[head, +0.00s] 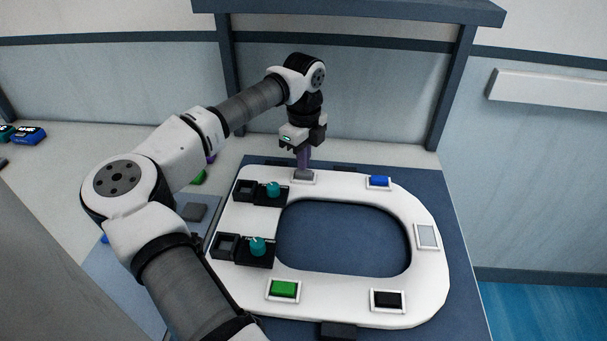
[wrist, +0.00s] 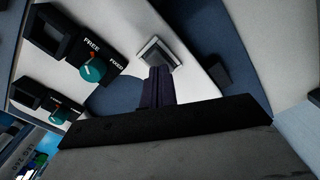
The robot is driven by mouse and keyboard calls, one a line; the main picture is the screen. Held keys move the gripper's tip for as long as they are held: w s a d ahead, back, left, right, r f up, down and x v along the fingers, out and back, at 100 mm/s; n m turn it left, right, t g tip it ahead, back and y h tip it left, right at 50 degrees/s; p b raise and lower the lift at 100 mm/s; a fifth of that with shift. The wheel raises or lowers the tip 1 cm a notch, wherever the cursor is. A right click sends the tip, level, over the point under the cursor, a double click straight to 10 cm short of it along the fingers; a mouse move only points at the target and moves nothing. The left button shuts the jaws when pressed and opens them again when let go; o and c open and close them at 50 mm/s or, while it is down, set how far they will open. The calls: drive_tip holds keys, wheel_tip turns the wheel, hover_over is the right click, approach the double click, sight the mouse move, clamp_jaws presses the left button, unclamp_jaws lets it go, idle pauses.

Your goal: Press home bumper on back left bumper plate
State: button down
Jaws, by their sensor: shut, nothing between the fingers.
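A white toilet seat (head: 350,188) lies on a dark blue panel. The back left bumper plate (head: 292,182), a small white frame, is on the seat's far edge and holds a grey bumper (head: 304,174). The plate also shows in the wrist view (wrist: 157,53). My gripper (head: 303,168) points down with its dark purple fingers shut and empty. Its tips are at the grey bumper, touching or just above it; I cannot tell which. The fingers (wrist: 157,85) hide part of the plate in the wrist view. How deep the bumper sits is unclear.
Other plates hold blue (head: 379,181), light grey (head: 427,237), green (head: 284,289) and black (head: 388,299) bumpers. Two teal knobs (head: 272,189) (head: 257,246) stand left of the seat opening. A wall with dark posts (head: 455,90) rises behind the panel.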

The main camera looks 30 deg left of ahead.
drive_tip(key=shift+f+b, duration=0.65)
drive_tip(key=shift+f, duration=0.3)
drive_tip(key=shift+r, duration=0.1)
idle(0.5)
wheel_tip(320, 180, up, 8)
drive_tip(key=p, duration=0.4)
idle(0.5)
idle(0.4)
